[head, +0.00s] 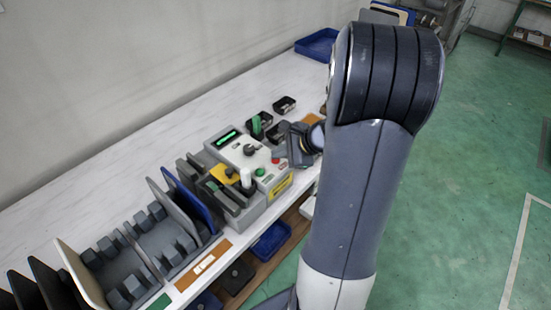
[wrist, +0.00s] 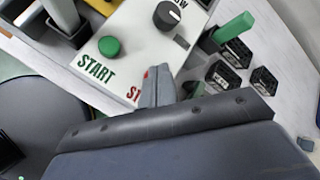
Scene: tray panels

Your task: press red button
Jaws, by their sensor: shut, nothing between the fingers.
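The red button (head: 276,161) is on the sloped top of a light grey control box (head: 240,158), near its right edge in the head view. In the wrist view only a red sliver (wrist: 146,74) of it shows, beside the fingertips and above the partly hidden red "ST" lettering. My gripper (wrist: 158,72) is shut and empty, its tips at the red button and covering most of it. I cannot tell whether they touch it. In the head view my gripper (head: 280,154) comes in from the right, close to the button.
A green START button (head: 260,172) sits beside the red one, and a black knob (head: 250,149) behind. Several small black bins (head: 284,104) and a blue tray (head: 318,44) stand farther along the white bench. Grey racks with panels (head: 160,240) stand to the left.

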